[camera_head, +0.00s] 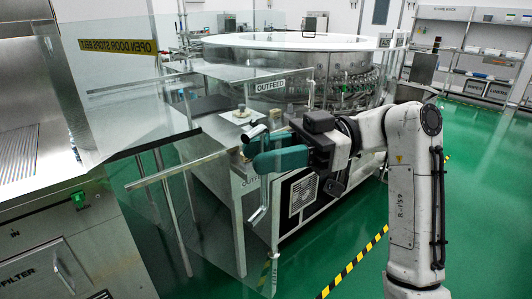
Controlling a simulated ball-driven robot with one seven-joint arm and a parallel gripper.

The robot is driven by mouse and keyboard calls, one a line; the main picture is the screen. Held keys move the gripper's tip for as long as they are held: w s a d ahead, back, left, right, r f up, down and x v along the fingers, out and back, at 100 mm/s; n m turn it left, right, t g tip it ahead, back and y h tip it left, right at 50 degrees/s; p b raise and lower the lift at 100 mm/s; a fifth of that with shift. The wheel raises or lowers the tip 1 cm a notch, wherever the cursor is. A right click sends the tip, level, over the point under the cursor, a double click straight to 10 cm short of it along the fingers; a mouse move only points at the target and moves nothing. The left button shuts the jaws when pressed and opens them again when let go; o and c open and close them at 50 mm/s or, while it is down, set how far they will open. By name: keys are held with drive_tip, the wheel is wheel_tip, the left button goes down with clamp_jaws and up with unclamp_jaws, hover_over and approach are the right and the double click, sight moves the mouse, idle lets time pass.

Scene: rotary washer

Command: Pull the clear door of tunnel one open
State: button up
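A clear door panel (112,85) stands at the left, with a yellow label (118,47) whose lettering reads reversed. I cannot tell for sure that it is the door of tunnel one. My gripper (262,155), with teal fingers, reaches left from the arm at mid-picture. A bent metal handle (262,205) shows just below the fingers, and a short metal tube end (255,133) just above them. The fingers overlap the handle in this view and hide part of it. I cannot tell whether they close on it or only stand beside it.
The round washer with a white rim (290,41) stands behind, with an OUTFEED sign (283,85) in front. A horizontal rail (175,170) and metal posts stand left of my gripper. A steel cabinet (50,250) fills the lower left. Green floor (465,220) is free at the right.

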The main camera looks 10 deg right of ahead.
drive_tip(key=v, duration=1)
drive_tip(key=shift+d+b, duration=0.2)
drive_tip(key=shift+b, duration=0.2)
